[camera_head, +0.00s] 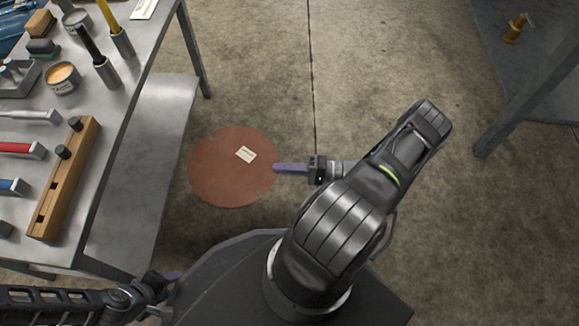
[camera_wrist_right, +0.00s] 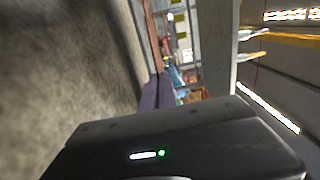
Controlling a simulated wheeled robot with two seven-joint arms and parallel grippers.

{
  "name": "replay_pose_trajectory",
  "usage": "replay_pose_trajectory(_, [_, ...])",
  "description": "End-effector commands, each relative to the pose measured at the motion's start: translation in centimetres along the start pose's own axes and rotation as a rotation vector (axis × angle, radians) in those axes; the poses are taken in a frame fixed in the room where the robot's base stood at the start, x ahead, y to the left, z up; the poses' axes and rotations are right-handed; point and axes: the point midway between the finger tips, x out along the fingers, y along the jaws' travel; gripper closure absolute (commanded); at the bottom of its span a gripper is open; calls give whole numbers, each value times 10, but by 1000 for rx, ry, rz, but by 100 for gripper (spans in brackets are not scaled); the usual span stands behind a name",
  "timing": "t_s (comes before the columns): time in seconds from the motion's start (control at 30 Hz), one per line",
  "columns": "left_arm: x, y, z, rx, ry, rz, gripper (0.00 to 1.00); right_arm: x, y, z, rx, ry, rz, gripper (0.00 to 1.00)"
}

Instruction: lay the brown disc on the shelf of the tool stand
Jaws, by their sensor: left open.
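The brown disc (camera_head: 218,175) is flat and round, with a small pale label on top. My right gripper (camera_head: 284,169) has its purple fingers closed on the disc's right edge. In the right wrist view the disc (camera_wrist_right: 152,35) shows nearly edge-on beyond the finger. The tool stand (camera_head: 150,45) is at the left. Its lower grey shelf (camera_head: 150,150) juts out below the top, left of the disc, and looks bare where it shows. A gap of floor shows between the shelf and the disc. My left gripper (camera_head: 168,280) is open near the shelf's front end.
The stand's top holds a wooden block (camera_head: 64,180), hammers, a tin (camera_head: 62,78) and upright tools.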

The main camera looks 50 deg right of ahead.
Motion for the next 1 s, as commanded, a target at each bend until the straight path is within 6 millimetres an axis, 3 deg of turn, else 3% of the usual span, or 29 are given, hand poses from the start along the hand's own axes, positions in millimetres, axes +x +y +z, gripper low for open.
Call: replay_pose_trajectory(1.0, [4, -1, 0, 0, 0, 1, 59, 133, 18, 0, 0, -1, -3, 100])
